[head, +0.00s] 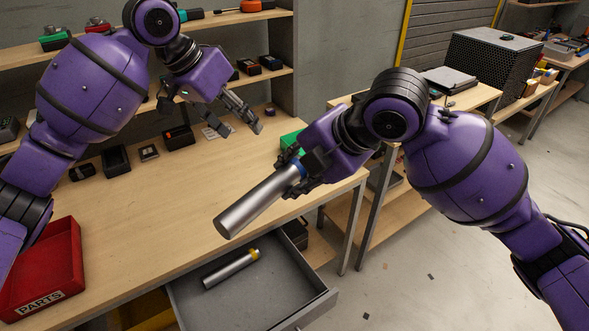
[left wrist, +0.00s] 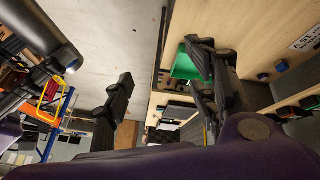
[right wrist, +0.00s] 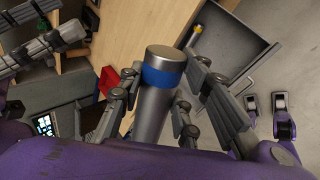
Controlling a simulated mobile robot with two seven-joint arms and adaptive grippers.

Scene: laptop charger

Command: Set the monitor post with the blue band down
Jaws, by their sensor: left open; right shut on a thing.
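The monitor post with the blue band is a silver cylinder (head: 252,205) held in the air, tilted, over the table's front edge and the open drawer. Its blue band (right wrist: 162,78) shows near one end in the right wrist view. My right gripper (head: 303,172) is shut on the post near the banded end. In the right wrist view its fingers (right wrist: 160,105) sit on both sides of the post. My left gripper (head: 242,122) is open and empty above the back of the table. Its spread fingers also show in the left wrist view (left wrist: 165,90).
An open grey drawer (head: 283,289) under the wooden table (head: 140,215) holds another silver post with a yellow band (head: 232,269). A red PARTS bin (head: 45,265) stands at the left. Small dark boxes (head: 116,160) line the table's back. The table's middle is clear.

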